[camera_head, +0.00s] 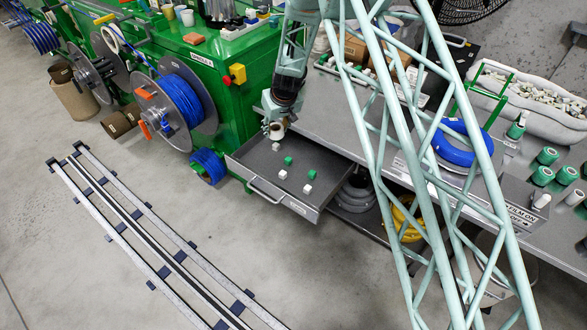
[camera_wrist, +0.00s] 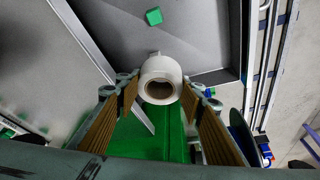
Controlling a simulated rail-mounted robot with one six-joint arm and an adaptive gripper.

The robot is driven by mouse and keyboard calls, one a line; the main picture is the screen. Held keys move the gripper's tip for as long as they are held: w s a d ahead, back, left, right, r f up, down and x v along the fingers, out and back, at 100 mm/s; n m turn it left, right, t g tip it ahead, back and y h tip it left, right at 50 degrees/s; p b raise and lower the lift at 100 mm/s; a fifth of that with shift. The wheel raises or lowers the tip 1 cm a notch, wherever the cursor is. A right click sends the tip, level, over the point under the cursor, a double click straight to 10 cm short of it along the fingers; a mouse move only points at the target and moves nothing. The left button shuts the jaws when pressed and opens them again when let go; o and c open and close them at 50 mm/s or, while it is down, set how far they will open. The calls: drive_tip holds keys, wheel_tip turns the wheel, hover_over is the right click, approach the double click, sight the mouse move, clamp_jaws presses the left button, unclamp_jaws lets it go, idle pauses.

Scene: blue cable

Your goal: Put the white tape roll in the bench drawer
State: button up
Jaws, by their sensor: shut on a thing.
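The white tape roll (camera_head: 277,133) is in my gripper (camera_head: 276,122), just above the back part of the open bench drawer (camera_head: 258,163). In the wrist view the roll (camera_wrist: 160,67) sits between the two fingers (camera_wrist: 160,100), with its brown core hole facing the camera. My gripper is shut on it. The drawer is a grey metal tray, pulled out from under the bench, and it also shows in the wrist view (camera_wrist: 205,35). Whether the roll touches the drawer floor cannot be told.
Several small white and green cubes lie in the drawer, including a green one (camera_head: 288,160). A green machine (camera_head: 215,60) with a blue cable reel (camera_head: 180,100) stands left of the drawer. The grey bench top (camera_head: 340,125) is above and right. The drawer's front left floor is bare.

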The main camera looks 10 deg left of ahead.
drive_tip(key=s+a+f+n, duration=0.1)
drive_tip(key=a+f, duration=0.2)
drive_tip(key=a, duration=0.4)
drive_tip(key=shift+s, duration=0.2)
drive_tip(key=shift+a, duration=0.1)
drive_tip(key=b, duration=0.2)
hover_over(260, 155)
drive_tip(key=shift+s+d+f, duration=0.1)
drive_tip(key=shift+s+f, duration=0.05)
drive_tip(key=shift+f, duration=0.85)
drive_tip(key=shift+s+d+f, duration=0.1)
drive_tip(key=shift+d+f, duration=0.05)
drive_tip(key=shift+f, duration=0.9)
drive_tip(key=shift+s+d+f, duration=0.1)
drive_tip(key=shift+s+f, duration=0.05)
drive_tip(key=shift+f, duration=0.85)
drive_tip(key=shift+f+b, duration=0.85)
drive_tip(key=shift+f, duration=1.05)
drive_tip(key=shift+f, duration=0.15)
drive_tip(key=o, duration=0.8)
drive_tip(key=shift+o, duration=0.2)
